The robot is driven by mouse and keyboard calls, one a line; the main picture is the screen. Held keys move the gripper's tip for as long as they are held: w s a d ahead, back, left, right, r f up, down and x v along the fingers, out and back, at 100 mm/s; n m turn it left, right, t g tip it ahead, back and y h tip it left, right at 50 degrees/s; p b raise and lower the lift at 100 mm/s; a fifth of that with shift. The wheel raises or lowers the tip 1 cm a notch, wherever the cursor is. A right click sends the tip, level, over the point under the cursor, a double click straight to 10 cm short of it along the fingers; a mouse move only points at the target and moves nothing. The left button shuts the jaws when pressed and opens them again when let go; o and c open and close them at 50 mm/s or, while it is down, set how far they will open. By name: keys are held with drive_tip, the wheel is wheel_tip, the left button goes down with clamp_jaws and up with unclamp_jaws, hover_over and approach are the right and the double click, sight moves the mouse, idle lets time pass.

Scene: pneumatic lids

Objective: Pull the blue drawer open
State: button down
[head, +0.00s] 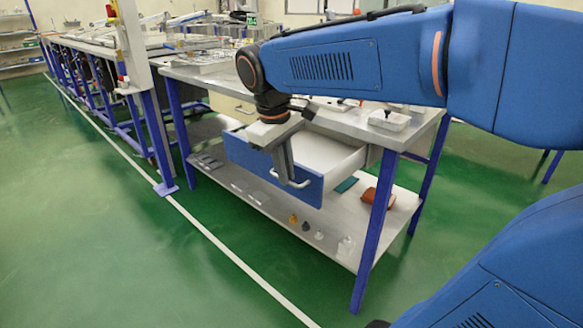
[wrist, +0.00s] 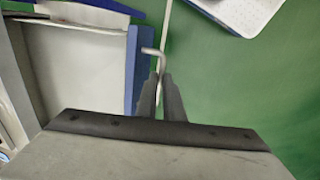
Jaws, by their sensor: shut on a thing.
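The blue drawer (head: 262,168) hangs under the metal workbench and stands pulled out, with its white inside showing. In the wrist view the blue drawer front (wrist: 139,62) is seen from above, with the pale drawer floor to its left. A light bar handle (head: 290,181) is on the front; its bent end (wrist: 153,51) shows in the wrist view. My gripper (head: 285,178) reaches down in front of the drawer and is shut on the handle. The wrist view shows both dark fingers (wrist: 163,90) close together at the handle, hiding part of it.
The workbench (head: 212,75) has blue legs, with a small white tray (head: 388,120) on top. Its lower shelf (head: 345,225) bears several small parts and an orange-brown item (head: 378,197). The green floor in front is clear. A long line of benches stands at the left.

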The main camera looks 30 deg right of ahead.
drive_tip(key=shift+a, duration=0.1)
idle(0.3)
drive_tip(key=c, duration=1.9)
unclamp_jaws()
drive_tip(key=shift+r, duration=0.1)
wheel_tip(320, 180, up, 17)
drive_tip(key=s+a, duration=0.1)
drive_tip(key=a, duration=0.2)
drive_tip(key=shift+s, duration=0.1)
drive_tip(key=s+d+f+m+t, duration=0.1)
drive_tip(key=s+f, duration=0.3)
drive_tip(key=f, duration=0.5)
drive_tip(key=s+d+f+m+t+y, duration=0.1)
drive_tip(key=s+d+f, duration=0.1)
drive_tip(key=s+f, duration=0.3)
drive_tip(key=s+d+f+m+t, duration=0.1)
drive_tip(key=s+f, duration=0.3)
drive_tip(key=f, duration=0.9)
drive_tip(key=shift+s+d+f+m+t+y, duration=0.15)
drive_tip(key=shift+d+f+m+t+y, duration=0.25)
drive_tip(key=shift+m+t, duration=0.15)
